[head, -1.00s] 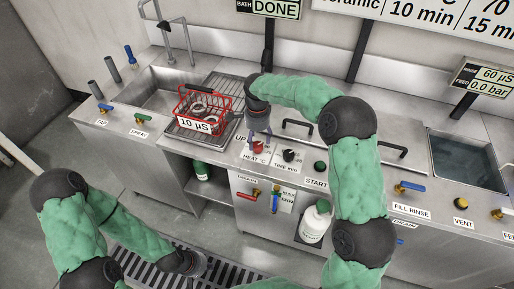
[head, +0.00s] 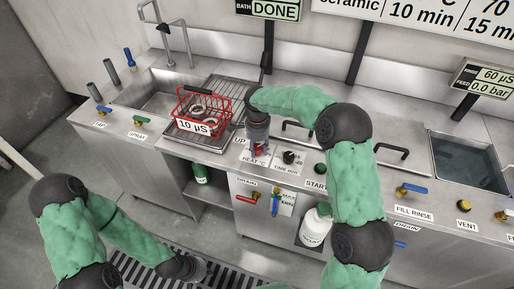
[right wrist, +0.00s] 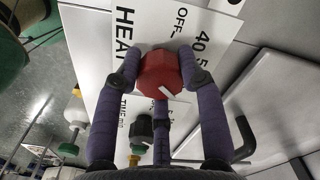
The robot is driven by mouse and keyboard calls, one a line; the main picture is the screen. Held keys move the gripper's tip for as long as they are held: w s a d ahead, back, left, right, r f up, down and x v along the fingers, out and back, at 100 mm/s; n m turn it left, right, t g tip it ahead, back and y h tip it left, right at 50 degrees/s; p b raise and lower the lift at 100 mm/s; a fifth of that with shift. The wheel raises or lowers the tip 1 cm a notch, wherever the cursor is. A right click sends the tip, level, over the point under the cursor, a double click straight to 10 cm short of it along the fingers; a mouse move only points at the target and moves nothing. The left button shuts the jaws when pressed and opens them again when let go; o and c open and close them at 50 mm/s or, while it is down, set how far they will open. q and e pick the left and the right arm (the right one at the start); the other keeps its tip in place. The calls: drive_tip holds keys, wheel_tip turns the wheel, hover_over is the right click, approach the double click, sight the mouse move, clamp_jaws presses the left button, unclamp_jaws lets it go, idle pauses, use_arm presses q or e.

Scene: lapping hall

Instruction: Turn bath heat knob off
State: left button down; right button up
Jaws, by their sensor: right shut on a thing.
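The red heat knob (right wrist: 160,74) sits on a white plate (right wrist: 120,22) marked HEAT, OFF, 40 and 50. In the right wrist view its white pointer mark is at the lower right of its face, and the OFF mark is above the knob. My right gripper (right wrist: 158,80) is shut on the knob, with its purple fingers around it. In the head view the right gripper (head: 258,142) largely hides the knob. My left gripper (head: 196,269) hangs low over the floor grate, away from the bench; its fingers are too unclear to judge.
The black time knob (head: 289,157) is just right of the heat knob. A red wire basket (head: 222,103) stands on the rack to the left. Below are drain valve handles (head: 250,199) and a white jug (head: 315,226). A bath-side handle (right wrist: 243,140) is near the right gripper.

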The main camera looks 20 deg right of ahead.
drive_tip(key=shift+a, duration=0.1)
drive_tip(key=shift+r+n+p, duration=0.1)
drive_tip(key=shift+n+p, duration=0.9)
drive_tip(key=shift+p, duration=0.1)
drive_tip(key=n+p, duration=0.2)
drive_tip(key=shift+s+n, duration=0.1)
drive_tip(key=shift+n, duration=0.2)
drive_tip(key=n+p, duration=0.2)
drive_tip(key=shift+n, duration=0.3)
drive_tip(key=n+p, duration=0.2)
drive_tip(key=n, duration=0.1)
drive_tip(key=shift+n, duration=0.3)
drive_tip(key=n+p, duration=0.3)
drive_tip(key=n, duration=0.5)
drive_tip(key=n+p, duration=0.1)
drive_tip(key=shift+s+f+n, duration=0.1)
drive_tip(key=shift+f+n, duration=0.1)
drive_tip(key=shift+n, duration=0.2)
drive_tip(key=shift+n+p, duration=0.5)
drive_tip(key=shift+n, duration=1.1)
drive_tip(key=shift+f, duration=0.1)
